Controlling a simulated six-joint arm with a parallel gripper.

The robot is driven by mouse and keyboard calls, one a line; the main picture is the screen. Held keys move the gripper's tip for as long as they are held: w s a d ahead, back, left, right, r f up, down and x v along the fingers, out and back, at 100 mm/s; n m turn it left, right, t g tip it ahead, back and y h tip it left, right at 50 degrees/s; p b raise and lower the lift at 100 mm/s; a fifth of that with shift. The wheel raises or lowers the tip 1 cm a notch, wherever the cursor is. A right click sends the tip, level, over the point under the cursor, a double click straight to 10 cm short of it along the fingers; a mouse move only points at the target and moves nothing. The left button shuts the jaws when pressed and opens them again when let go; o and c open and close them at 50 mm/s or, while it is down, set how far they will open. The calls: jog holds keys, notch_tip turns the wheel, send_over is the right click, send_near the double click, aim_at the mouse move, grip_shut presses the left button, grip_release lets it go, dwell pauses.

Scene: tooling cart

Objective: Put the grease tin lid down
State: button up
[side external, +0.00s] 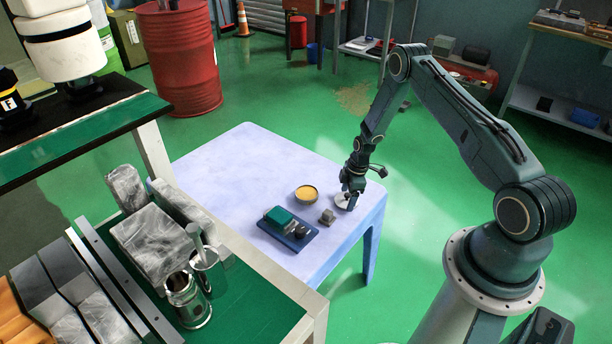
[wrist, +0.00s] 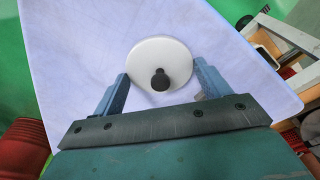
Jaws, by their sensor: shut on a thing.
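The grease tin lid is a pale round disc with a black knob. In the wrist view the lid (wrist: 165,54) sits between my two fingers, and my gripper (wrist: 161,76) is shut on it. In the side view my gripper (side external: 349,196) points down over the right part of the pale table, with the lid (side external: 342,203) low under it. I cannot tell whether the lid touches the table top. The open grease tin (side external: 306,193), with yellow grease inside, stands on the table to the left of the lid.
A small grey block (side external: 327,216) stands close to the lid's left. A blue tray (side external: 291,241) with a green block and dark round parts lies nearer the front. The back left of the pale table (side external: 235,165) is clear. A cart with metal parts stands front left.

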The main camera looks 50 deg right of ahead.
jog(key=shift+f, duration=0.2)
jog(key=o, duration=1)
jog(key=shift+c, duration=0.2)
notch_tip(320, 180, up, 12)
jog(key=s+d, duration=0.1)
jog(key=shift+s+d, duration=0.15)
dwell(0.7)
